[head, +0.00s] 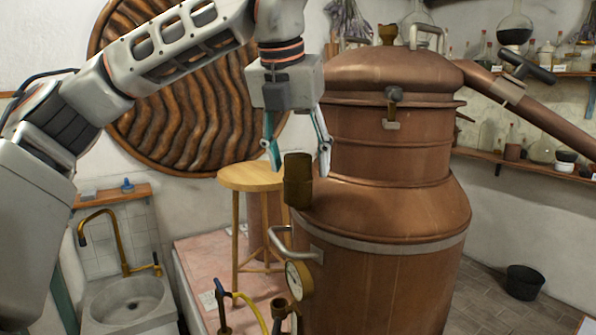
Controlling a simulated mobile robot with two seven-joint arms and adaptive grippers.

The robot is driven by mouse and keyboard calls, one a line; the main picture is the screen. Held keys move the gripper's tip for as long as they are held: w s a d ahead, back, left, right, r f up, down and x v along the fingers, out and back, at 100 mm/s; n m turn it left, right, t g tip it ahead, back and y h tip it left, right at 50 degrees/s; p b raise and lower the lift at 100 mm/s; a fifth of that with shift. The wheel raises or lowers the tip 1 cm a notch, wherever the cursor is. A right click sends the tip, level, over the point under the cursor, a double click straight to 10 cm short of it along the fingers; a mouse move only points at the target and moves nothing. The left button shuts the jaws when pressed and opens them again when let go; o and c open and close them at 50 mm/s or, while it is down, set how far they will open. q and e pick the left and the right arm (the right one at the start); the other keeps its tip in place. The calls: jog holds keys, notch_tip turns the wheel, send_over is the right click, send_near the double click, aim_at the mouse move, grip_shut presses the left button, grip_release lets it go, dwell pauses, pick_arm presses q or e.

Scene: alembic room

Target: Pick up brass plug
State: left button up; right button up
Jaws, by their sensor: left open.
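A dark brass plug (298,181), a short stepped cylinder, stands upright at the left shoulder of the copper still (385,215). How its lower end is seated cannot be told. My left gripper (298,167) points down from above with its fingers spread. In the head view the fingertips lie to the left and right of the plug's upper part, with a gap on each side. The gripper holds nothing. Whether the tips are level with the plug in depth cannot be told. My right gripper is not in view.
A wooden stool (250,178) stands behind, left of the plug. A pressure gauge (298,280) and curved handle (280,240) sit below it. A sink (128,300) is at the lower left.

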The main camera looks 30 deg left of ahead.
aim_at(298, 155)
pick_arm(q)
jog(key=c, duration=1.3)
jog(key=shift+r, duration=0.1)
notch_tip(298, 155, up, 20)
jog(key=shift+f, duration=0.1)
